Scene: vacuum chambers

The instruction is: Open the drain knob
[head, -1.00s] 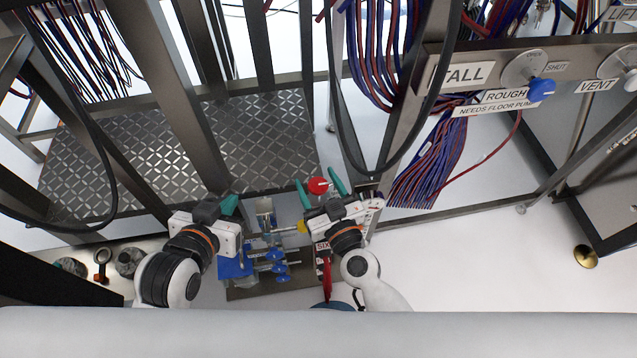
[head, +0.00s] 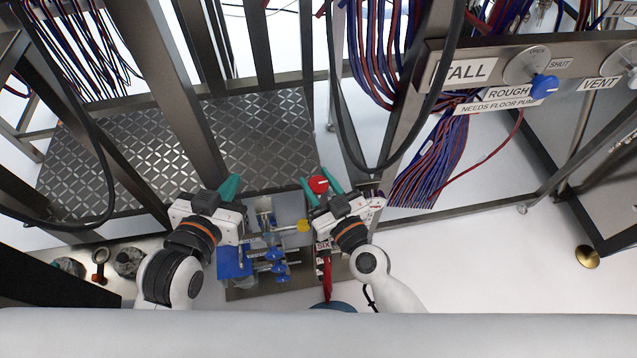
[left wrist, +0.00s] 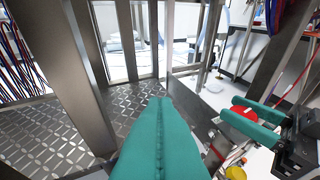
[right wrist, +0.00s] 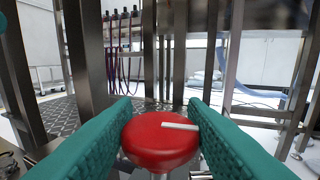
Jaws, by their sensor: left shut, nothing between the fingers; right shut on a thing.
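A round red knob (right wrist: 160,140) with a white line on its top sits between the green fingers of my right gripper (right wrist: 160,128) in the right wrist view. The fingers touch it on both sides. In the head view the red knob (head: 319,184) shows between the tips of my right gripper (head: 321,183). The left wrist view also shows the red knob (left wrist: 238,120) with the right fingers along it. My left gripper (head: 230,186) is shut and empty, to the left of the knob. Its closed green fingers (left wrist: 160,130) fill the middle of the left wrist view.
Blue-handled valves (head: 277,266) and a yellow knob (head: 304,226) lie between my arms. Steel frame posts and a tread-plate floor (head: 255,140) stand beyond. A panel with a blue knob (head: 543,86) is at upper right.

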